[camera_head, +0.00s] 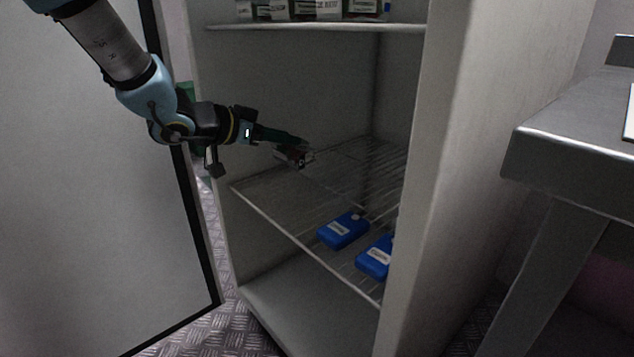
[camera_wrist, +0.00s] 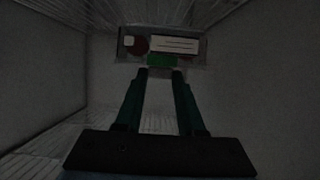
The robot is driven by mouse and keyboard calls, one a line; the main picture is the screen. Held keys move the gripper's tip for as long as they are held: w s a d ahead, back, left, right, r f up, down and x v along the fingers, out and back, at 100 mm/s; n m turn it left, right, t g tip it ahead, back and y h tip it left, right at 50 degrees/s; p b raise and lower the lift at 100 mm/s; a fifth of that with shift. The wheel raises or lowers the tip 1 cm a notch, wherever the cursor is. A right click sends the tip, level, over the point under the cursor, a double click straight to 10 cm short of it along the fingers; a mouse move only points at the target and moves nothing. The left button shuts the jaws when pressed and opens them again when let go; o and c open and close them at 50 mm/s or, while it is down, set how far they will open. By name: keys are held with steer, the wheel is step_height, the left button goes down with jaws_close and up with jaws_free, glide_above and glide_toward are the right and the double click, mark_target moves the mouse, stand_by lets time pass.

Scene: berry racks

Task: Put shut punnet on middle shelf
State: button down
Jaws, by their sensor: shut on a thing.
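My gripper (camera_head: 302,143) reaches into the open cabinet from the left, over the wire middle shelf (camera_head: 262,205). It is shut on a small clear punnet (camera_head: 294,157) with a label and something dark red inside. In the wrist view the punnet (camera_wrist: 162,45) sits at the tips of the green fingers (camera_wrist: 160,76), its pale label facing the camera. The punnet is close to the shelf's left rear part. I cannot tell whether it touches the wires.
Two blue labelled packs (camera_head: 343,230) lie toward the right front of the middle shelf. An upper shelf (camera_head: 318,27) holds several labelled containers. The open door (camera_head: 90,190) stands at left, and a steel table (camera_head: 575,150) at right. The shelf's left part looks clear.

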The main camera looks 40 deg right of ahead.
step_height(320, 180, down, 8)
steer(key=b, duration=0.3)
steer(key=shift+b, duration=0.35)
steer(key=shift+f, duration=0.1)
steer(key=c, duration=0.5)
jaws_free()
steer(key=shift+w+a+r, duration=0.1)
steer(key=shift+a+r, duration=0.2)
steer(key=shift+r, duration=0.05)
steer(key=shift+p+v, duration=2.3)
steer(key=shift+v, duration=3.35)
